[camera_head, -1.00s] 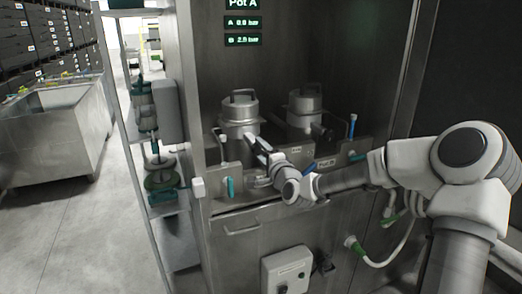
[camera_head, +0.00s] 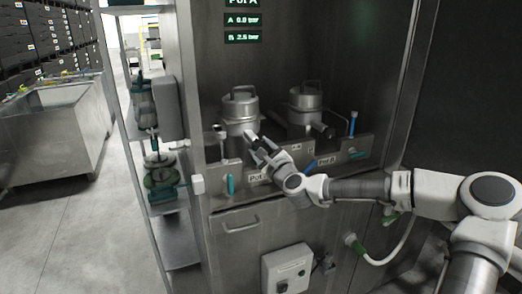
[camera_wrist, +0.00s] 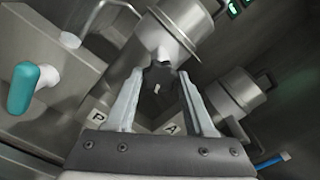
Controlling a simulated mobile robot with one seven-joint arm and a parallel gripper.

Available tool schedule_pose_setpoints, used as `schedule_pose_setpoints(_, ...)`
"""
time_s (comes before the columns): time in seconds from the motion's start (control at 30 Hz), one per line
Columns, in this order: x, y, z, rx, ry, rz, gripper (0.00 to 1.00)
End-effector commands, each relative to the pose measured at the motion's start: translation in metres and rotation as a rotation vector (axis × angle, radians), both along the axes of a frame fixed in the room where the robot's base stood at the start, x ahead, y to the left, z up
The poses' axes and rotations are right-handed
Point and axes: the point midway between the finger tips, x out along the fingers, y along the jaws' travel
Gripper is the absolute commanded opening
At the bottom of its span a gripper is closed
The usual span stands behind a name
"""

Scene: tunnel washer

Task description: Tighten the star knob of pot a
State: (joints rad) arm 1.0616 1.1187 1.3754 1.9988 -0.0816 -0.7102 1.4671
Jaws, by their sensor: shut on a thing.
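Pot A (camera_head: 240,106) is the left of two steel pots in the cabinet, its handled lid on top. In the wrist view, pot A (camera_wrist: 186,22) fills the top middle. The dark star knob (camera_wrist: 160,77) is on pot A's front side, between my fingertips. My gripper (camera_wrist: 160,88) is shut on the knob, with a pale finger on either side of it. In the head view my gripper (camera_head: 254,140) reaches the front of pot A from the lower right, and the knob is hidden there.
Pot B (camera_head: 304,104) stands close to the right, with its own dark knob (camera_head: 326,131). A front panel with labels (camera_head: 327,160) runs below the pots. A teal handle (camera_wrist: 31,88) and a bent pipe (camera_wrist: 105,12) are left of my gripper. The display (camera_head: 243,22) reads A 0.0 bar.

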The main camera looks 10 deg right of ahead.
Motion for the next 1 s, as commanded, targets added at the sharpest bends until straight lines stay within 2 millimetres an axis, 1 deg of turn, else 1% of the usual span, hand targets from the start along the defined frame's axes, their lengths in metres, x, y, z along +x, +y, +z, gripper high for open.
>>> schedule_pose_setpoints(0.03,0.0000,-0.0005,-0.0021,0.049,0.010,0.000,0.00)
schedule_pose_setpoints(0.2,-0.0001,-0.0002,-0.0016,0.187,0.037,-0.001,0.00)
schedule_pose_setpoints(0.5,-0.0001,0.0003,-0.0012,0.360,0.072,0.000,0.00)
schedule_pose_setpoints(0.7,-0.0001,0.0005,-0.0005,0.417,0.083,0.000,0.00)
schedule_pose_setpoints(1.0,-0.0001,0.0005,-0.0004,0.438,0.088,-0.001,0.00)
